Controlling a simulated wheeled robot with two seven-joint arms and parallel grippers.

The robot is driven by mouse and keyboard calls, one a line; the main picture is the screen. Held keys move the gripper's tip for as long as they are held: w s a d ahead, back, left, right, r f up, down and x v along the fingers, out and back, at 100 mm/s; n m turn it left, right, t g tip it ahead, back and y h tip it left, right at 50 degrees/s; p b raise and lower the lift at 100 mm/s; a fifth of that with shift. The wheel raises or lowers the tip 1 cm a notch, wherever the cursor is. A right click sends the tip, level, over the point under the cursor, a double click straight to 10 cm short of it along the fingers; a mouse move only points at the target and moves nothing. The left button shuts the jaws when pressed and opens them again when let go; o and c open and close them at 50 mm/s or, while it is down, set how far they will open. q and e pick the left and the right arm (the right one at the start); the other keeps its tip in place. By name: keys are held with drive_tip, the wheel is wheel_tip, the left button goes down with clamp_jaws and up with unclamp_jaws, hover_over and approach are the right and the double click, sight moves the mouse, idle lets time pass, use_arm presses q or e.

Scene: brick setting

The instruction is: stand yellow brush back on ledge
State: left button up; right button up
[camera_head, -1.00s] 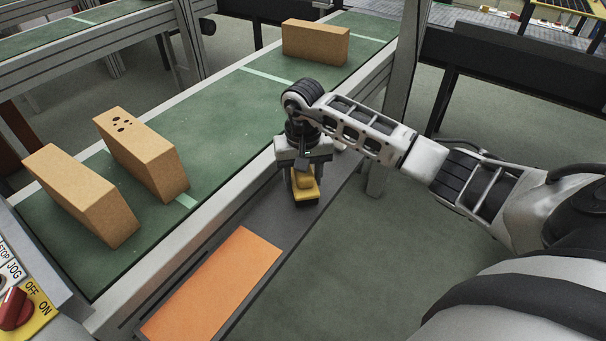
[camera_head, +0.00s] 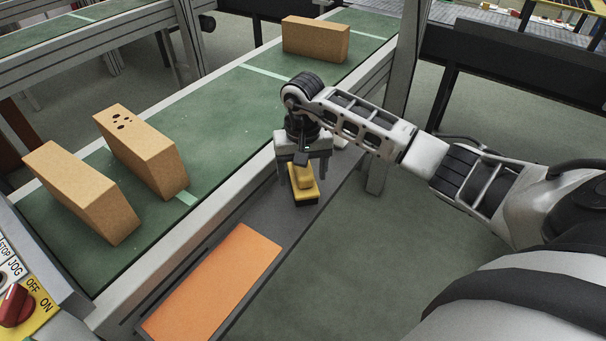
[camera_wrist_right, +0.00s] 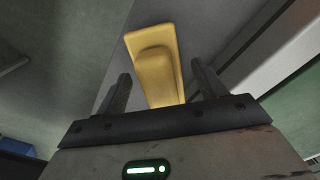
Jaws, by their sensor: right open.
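The yellow brush (camera_head: 303,187) stands upright on the dark grey ledge (camera_head: 222,220) beside the conveyor, its dark bristle side down and its yellow handle up. My right gripper (camera_head: 302,180) is above it, pointing down. In the right wrist view, the yellow brush (camera_wrist_right: 155,65) lies between and beyond the two spread fingers of my right gripper (camera_wrist_right: 160,90), with a gap on each side. The gripper is open and holds nothing. My left gripper does not show.
An orange mat (camera_head: 213,285) lies on the near part of the ledge. The green conveyor belt (camera_head: 225,125) carries two bricks (camera_head: 150,155) (camera_head: 80,195) at left and one brick (camera_head: 315,42) farther back. A control panel (camera_head: 25,290) is at the lower left. Floor is clear right of the ledge.

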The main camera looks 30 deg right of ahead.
wheel_tip(320, 180, up, 11)
drive_tip(key=shift+f+b, duration=0.1)
drive_tip(key=shift+b, duration=0.5)
